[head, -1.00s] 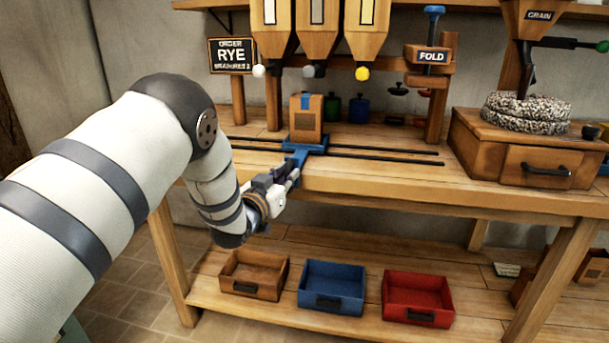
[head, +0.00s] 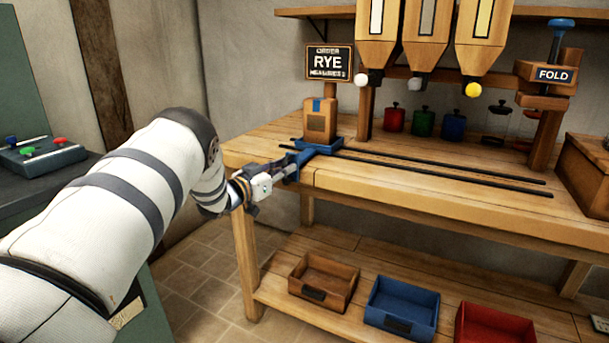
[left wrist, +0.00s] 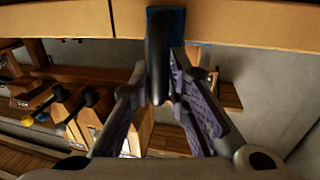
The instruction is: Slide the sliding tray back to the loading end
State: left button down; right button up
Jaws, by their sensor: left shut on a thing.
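The sliding tray (head: 327,147) is blue and sits near the left end of two dark rails (head: 440,167) on the bench. A brown bag or box with a blue strip (head: 320,121) stands upright on it. My left gripper (head: 287,172) is at the bench's front edge, shut on the tray's handle, which juts toward me. In the left wrist view the dark handle (left wrist: 158,55) lies between the two fingers (left wrist: 160,88). My right gripper is not in view.
Hoppers (head: 427,35) hang above the rails, left of a FOLD press (head: 553,75). An order sign reading RYE (head: 329,62) stands behind the bag. Wooden, blue (head: 402,305) and red bins sit on the lower shelf. A button box (head: 40,155) is at far left.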

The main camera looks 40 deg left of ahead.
pick_arm(q)
jog(key=shift+s+a+f, duration=0.1)
jog(key=shift+s+a, duration=0.1)
jog(key=shift+a, duration=0.5)
jog(key=shift+s+a+f, duration=0.1)
jog(key=shift+s+a, duration=0.1)
jog(key=shift+a, duration=0.45)
jog(key=c, duration=1.6)
grip_release()
jog(key=shift+r, duration=0.1)
jog(key=shift+c, duration=0.2)
jog(key=s, duration=1.2)
jog(key=shift+d, duration=0.45)
